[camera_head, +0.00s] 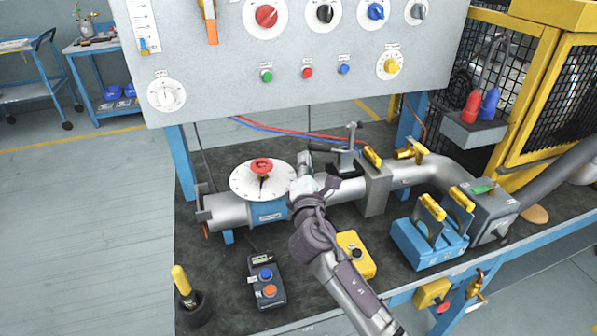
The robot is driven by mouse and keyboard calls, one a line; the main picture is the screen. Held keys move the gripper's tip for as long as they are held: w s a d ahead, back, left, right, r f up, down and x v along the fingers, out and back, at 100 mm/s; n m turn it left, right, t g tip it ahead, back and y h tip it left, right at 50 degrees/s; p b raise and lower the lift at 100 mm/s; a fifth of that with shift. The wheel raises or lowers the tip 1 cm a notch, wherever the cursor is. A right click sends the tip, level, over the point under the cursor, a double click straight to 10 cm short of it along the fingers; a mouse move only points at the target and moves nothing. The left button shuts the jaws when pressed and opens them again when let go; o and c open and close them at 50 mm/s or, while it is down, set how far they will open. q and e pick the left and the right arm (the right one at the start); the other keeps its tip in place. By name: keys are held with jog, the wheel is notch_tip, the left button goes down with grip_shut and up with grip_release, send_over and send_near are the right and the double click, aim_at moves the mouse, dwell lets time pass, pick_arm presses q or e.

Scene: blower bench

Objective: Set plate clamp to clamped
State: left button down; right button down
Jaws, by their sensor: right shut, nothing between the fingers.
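What looks like the plate clamp (347,160) is a small grey and black toggle clamp behind the silver pipe, beside the grey plate housing (375,190). Its lever (352,135) stands up from its base. A yellow handle (372,156) sits on top of the housing. My right gripper (306,163) is shut and empty over the pipe, left of the clamp and apart from its lever. My right arm hides part of the pipe. My left gripper is not in view.
A round white dial with a red knob (262,165) is just left of my right gripper. A yellow box (355,256) and a button box (266,280) lie in front. A blue holder (430,242) stands right. The control panel (210,90) overhangs behind.

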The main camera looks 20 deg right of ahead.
jog(key=shift+w+d+r, duration=0.1)
jog(key=shift+w+d, duration=0.1)
jog(key=shift+d, duration=0.05)
jog(key=shift+r, duration=0.15)
jog(key=shift+r+m+p, duration=0.25)
jog(key=shift+m+p, duration=0.15)
jog(key=shift+p, duration=0.05)
jog(key=shift+d+r+m+p, duration=0.15)
jog(key=shift+r+m+p, duration=0.15)
jog(key=shift+m+p, duration=0.1)
